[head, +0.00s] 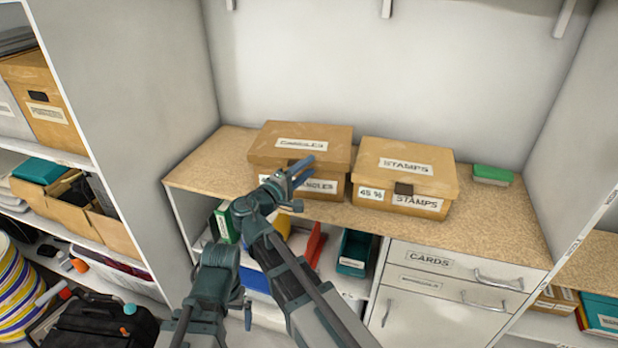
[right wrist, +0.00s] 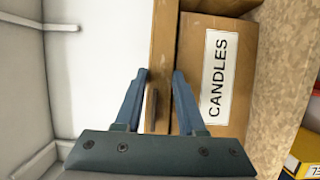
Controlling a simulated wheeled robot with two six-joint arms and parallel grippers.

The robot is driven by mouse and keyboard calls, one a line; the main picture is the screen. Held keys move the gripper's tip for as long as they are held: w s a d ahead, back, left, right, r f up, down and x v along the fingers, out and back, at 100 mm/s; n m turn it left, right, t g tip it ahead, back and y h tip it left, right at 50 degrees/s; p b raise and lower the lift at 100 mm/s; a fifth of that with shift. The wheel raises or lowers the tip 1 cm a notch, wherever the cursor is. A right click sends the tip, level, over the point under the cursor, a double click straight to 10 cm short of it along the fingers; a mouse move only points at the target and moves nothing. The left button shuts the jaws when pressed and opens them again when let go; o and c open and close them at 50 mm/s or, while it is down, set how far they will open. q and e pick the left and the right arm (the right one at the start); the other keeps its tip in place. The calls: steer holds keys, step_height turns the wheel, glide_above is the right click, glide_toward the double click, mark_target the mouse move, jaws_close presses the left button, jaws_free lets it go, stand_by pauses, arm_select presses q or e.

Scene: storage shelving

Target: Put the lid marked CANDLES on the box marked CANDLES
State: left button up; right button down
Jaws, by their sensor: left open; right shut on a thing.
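The tan lid marked CANDLES (head: 300,142) lies over the tan box marked CANDLES (head: 332,188), at the left on the counter. It looks level and lined up with the box. In the right wrist view the lid's edge (right wrist: 163,60) runs along the top of the box (right wrist: 250,70), with a thin dark line between them. My right gripper (head: 294,178) is at the box's front and shut on the lid's dark front tab (right wrist: 151,106). It hides part of the box's label. My left gripper (head: 246,313) is low at the front, open, mostly hidden behind my arm links.
A closed box marked STAMPS (head: 380,195) stands close to the right. A green block (head: 491,174) lies farther right. The wooden counter (head: 490,225) has free room in front of it. A drawer marked CARDS (head: 450,262) is below. White side walls flank the counter.

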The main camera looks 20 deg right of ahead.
arm_select(q)
steer(key=f, duration=0.1)
steer(key=f+b, duration=0.1)
steer(key=d+f+b, duration=0.1)
steer(key=shift+w+d, duration=0.1)
steer(key=shift+w, duration=0.15)
arm_select(e)
step_height(320, 180, down, 3)
steer(key=shift+d+f, duration=0.1)
steer(key=c, duration=0.5)
jaws_free()
